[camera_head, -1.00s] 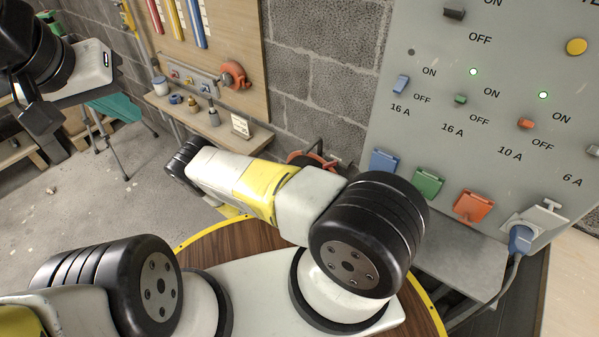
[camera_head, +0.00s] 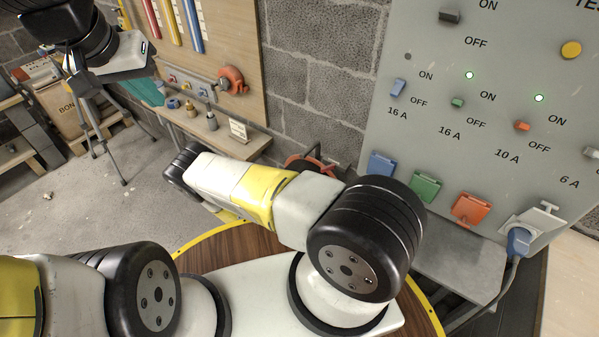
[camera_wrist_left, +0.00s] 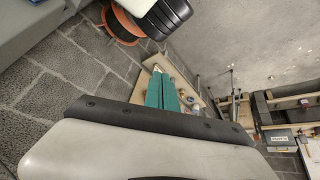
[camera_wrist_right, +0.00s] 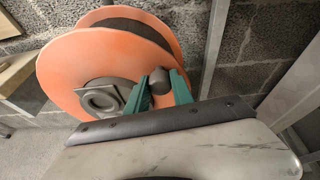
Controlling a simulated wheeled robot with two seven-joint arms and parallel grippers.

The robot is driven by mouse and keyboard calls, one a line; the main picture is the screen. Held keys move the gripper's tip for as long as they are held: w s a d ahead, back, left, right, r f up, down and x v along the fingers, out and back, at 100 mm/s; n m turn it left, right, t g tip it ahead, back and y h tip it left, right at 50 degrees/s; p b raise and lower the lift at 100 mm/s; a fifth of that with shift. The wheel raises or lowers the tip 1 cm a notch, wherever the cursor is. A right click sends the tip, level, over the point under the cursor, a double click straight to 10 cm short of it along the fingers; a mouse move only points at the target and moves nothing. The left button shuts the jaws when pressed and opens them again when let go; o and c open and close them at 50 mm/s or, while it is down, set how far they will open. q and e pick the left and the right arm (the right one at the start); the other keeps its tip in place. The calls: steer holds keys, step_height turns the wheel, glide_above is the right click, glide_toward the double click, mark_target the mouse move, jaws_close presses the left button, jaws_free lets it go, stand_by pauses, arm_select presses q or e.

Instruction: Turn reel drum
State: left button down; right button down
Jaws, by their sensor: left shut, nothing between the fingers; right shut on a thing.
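The orange reel drum (camera_wrist_right: 85,75) fills the upper left of the right wrist view, with a grey hub and a knob on its face. My right gripper (camera_wrist_right: 160,85) has its green fingers shut on the grey knob (camera_wrist_right: 160,79) near the drum's edge. In the head view my right arm hides this gripper; a red-orange rim (camera_head: 305,160), probably the reel, shows behind that arm. My left gripper (camera_head: 147,90) is at the upper left of the head view, shut and empty. In its wrist view its fingers (camera_wrist_left: 162,90) are together, apart from an orange reel (camera_wrist_left: 122,24).
A grey switch panel (camera_head: 420,135) with coloured sockets stands at the right; a blue plug (camera_head: 519,240) with a cable is in its lowest right socket. A shelf (camera_head: 200,125) with small parts runs along the block wall. A tripod stand (camera_head: 110,150) is at the left.

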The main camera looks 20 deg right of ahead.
arm_select(q)
steer(key=w+d+f+m+g, duration=0.3)
steer(key=w+d+f+m, duration=0.2)
steer(key=w+d+f, duration=0.95)
arm_select(e)
steer(key=shift+a, duration=0.1)
arm_select(q)
steer(key=shift+s+d+f+m+g+h, duration=0.45)
steer(key=shift+d+f, duration=2.8)
steer(key=shift+f, duration=3.25)
steer(key=shift+s+d+f+m+g, duration=0.2)
steer(key=shift+s+d+f+m, duration=0.6)
steer(key=shift+d+f, duration=4.05)
steer(key=shift+s+d+f+m+g+h, duration=0.55)
steer(key=shift+d+f, duration=1.05)
steer(key=shift+f, duration=6.5)
steer(key=shift+s+y, duration=0.15)
steer(key=shift+y, duration=0.15)
